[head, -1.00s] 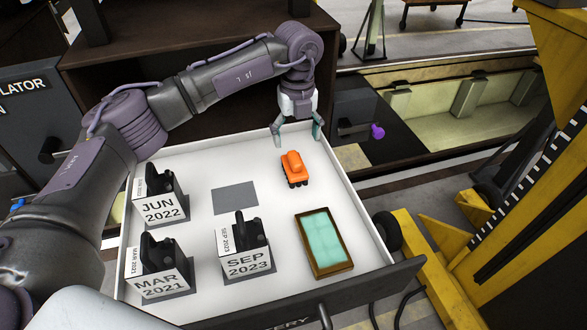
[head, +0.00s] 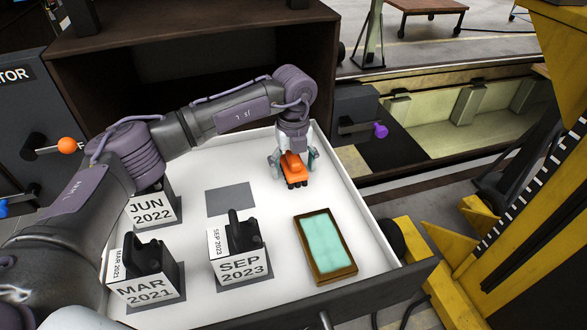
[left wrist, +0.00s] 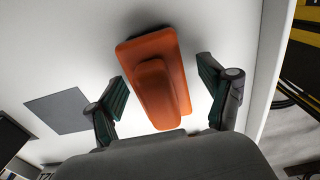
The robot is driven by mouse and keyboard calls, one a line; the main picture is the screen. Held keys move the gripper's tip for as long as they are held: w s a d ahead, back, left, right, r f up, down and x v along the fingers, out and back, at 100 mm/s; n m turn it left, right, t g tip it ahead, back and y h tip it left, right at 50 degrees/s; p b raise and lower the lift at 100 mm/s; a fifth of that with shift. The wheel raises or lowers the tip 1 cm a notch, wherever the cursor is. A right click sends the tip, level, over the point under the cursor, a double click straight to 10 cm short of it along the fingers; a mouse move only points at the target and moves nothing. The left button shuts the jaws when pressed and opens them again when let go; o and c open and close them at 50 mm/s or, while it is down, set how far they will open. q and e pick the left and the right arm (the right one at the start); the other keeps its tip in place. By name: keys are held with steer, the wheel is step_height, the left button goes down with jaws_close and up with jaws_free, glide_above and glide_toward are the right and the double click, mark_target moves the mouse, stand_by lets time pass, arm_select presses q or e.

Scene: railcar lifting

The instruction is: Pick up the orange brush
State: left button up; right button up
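The orange brush (head: 293,169) lies in the back right part of the white drawer, its dark bristles showing at the front lower edge. My left gripper (head: 293,160) is open right over it, with one finger on each side. In the left wrist view the brush (left wrist: 156,82) lies between the two open fingers of the gripper (left wrist: 160,98), with a gap visible on both sides. My right gripper is not in view.
The drawer (head: 345,185) also holds black items on dated blocks, such as the SEP 2023 block (head: 238,258), and a brown-framed teal pad (head: 325,245). A grey square (head: 231,199) is bare. A yellow machine stands at the right.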

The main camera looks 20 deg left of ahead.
arm_select(q)
steer(key=c, duration=1.2)
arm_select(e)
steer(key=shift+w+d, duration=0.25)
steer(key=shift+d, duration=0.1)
arm_select(q)
step_height(320, 180, up, 5)
steer(key=shift+f+p, duration=0.15)
steer(key=shift+p, duration=1.1)
steer(key=s+d+r+p, duration=0.1)
steer(key=d+r, duration=0.1)
steer(key=d, duration=0.1)
steer(key=s+d+r+p, duration=0.1)
steer(key=s+d+r, duration=0.1)
steer(key=d, duration=0.2)
steer(key=s+d+r+p, duration=0.1)
steer(key=s+d+r, duration=0.1)
steer(key=d, duration=0.1)
steer(key=shift+s+d+r, duration=0.2)
steer(key=shift+d, duration=0.05)
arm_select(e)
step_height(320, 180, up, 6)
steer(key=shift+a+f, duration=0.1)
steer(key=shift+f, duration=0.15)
